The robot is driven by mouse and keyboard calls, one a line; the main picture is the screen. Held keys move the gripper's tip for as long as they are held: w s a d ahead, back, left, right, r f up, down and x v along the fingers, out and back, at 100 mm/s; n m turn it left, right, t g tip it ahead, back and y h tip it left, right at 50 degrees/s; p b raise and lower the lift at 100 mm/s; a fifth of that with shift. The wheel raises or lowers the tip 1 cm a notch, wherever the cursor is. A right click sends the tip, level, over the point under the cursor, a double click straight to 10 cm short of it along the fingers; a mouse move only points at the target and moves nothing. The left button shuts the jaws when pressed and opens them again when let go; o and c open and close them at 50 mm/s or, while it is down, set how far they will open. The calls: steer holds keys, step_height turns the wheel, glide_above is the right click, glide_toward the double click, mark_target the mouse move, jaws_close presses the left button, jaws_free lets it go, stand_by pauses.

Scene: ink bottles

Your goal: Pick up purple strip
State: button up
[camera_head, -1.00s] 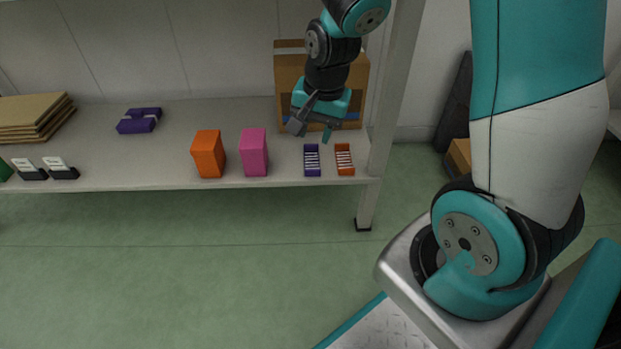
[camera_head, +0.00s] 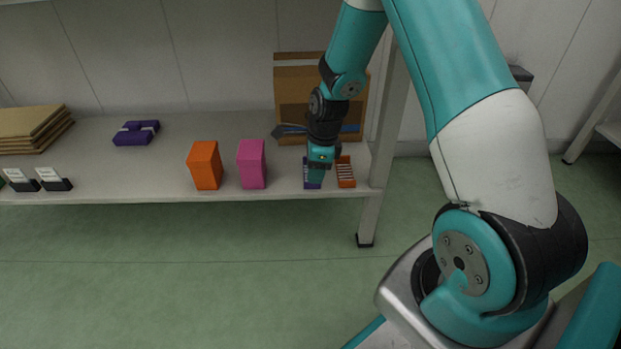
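The purple strip (camera_head: 307,184) is a small purple tray with pale slots near the shelf's front edge, left of a similar orange one (camera_head: 345,172). My gripper (camera_head: 316,174) points down over the purple strip and hides much of it. A teal finger overlaps the strip in the picture. I cannot tell whether it touches the strip, or whether the fingers are apart or shut.
An orange box (camera_head: 205,166) and a pink box (camera_head: 251,164) stand to the left on the shelf (camera_head: 110,170). A cardboard box (camera_head: 290,95) is behind my gripper. A shelf post (camera_head: 385,130) rises at the right. A purple case (camera_head: 136,133) lies farther left.

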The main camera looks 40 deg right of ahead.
mark_target(307, 186)
steer(key=f, duration=0.1)
steer(key=f+b, duration=0.2)
steer(key=shift+w+a+f, duration=0.2)
steer(key=shift+w+f, duration=0.05)
steer(key=shift+f, duration=0.15)
steer(key=shift+r, duration=0.15)
jaws_close()
steer(key=shift+r, duration=0.1)
